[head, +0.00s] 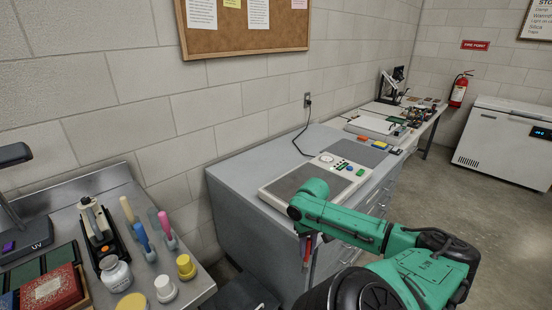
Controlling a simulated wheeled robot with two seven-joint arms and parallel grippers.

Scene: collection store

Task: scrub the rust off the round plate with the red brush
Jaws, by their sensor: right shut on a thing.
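My right gripper (307,258) hangs down at the end of the green arm, in front of the grey cabinet. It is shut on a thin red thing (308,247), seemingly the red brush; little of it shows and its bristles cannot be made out. I cannot make out a rusty round plate in this view. My left gripper is not in view.
A steel bench (88,199) at the left holds brushes with coloured handles, a white jar (115,274), yellow-topped pots (186,267) and a red box (50,289). A panel with buttons (271,191) lies on the grey cabinet (241,228).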

